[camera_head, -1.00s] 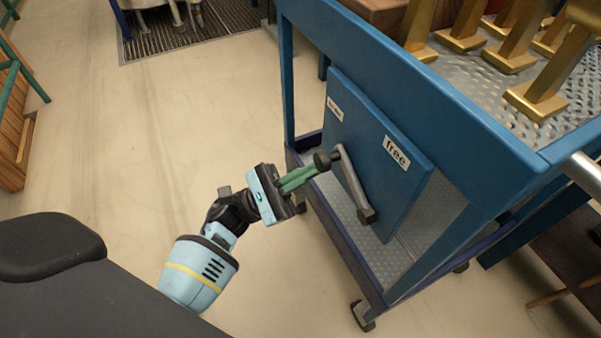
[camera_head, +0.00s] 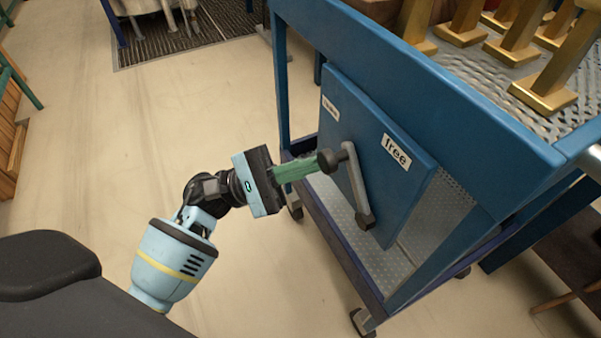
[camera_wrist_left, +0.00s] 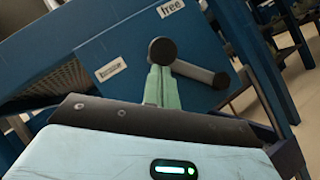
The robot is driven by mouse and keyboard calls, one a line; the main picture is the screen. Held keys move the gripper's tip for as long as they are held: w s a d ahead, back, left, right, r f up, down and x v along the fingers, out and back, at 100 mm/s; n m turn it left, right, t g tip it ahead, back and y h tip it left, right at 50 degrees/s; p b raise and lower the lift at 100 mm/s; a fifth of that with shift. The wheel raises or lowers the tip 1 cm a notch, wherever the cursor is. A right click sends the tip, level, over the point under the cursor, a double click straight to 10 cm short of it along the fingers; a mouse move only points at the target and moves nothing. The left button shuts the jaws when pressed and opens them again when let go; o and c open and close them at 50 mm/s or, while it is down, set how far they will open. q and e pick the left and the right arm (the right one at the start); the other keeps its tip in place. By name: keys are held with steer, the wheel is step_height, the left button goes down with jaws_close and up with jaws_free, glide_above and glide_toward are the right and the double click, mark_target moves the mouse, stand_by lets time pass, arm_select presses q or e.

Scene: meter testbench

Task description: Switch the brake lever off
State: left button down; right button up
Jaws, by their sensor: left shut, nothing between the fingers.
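The brake lever (camera_head: 356,186) is a grey bar with a dark round knob (camera_head: 328,160), mounted on a blue panel (camera_head: 372,150) on the side of a blue cart. Its knob end points up and its pivot is lower, near the panel's bottom edge. A "free" label (camera_head: 396,150) is at the panel's right; a second label (camera_head: 330,108), too small to read, is at its left. My left gripper (camera_head: 316,163) is shut, its green fingertips at the knob, touching or very close. In the left wrist view the knob (camera_wrist_left: 162,50) stands just beyond the fingertips. My right gripper is out of view.
The blue cart's frame (camera_head: 440,95) surrounds the panel, with a perforated top shelf holding several golden posts (camera_head: 545,85). A lower tray (camera_head: 330,200) and wheels are beneath. The floor (camera_head: 130,150) left of the cart is clear.

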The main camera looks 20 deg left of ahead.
mark_target(328, 167)
arm_select(q)
steer(key=r+m+g, duration=0.1)
steer(key=m, duration=0.1)
steer(key=s+d+r+m+g+y+b, duration=0.1)
steer(key=m, duration=0.1)
steer(key=d+r+m+g, duration=0.1)
steer(key=shift+s+d+r+m+g, duration=0.15)
steer(key=shift+s+r+m+g, duration=0.05)
steer(key=shift+s+m+g, duration=0.2)
steer(key=shift+s+d+r+m+g+y+b, duration=0.2)
steer(key=shift+s+d+r+m+g+y, duration=0.1)
steer(key=shift+s+d+r+m+y, duration=0.4)
steer(key=shift+s+d+r+m+g+y+b, duration=0.25)
steer(key=shift+d+m+y, duration=0.2)
steer(key=shift+m, duration=0.45)
steer(key=shift+d, duration=0.1)
steer(key=shift+f, duration=0.1)
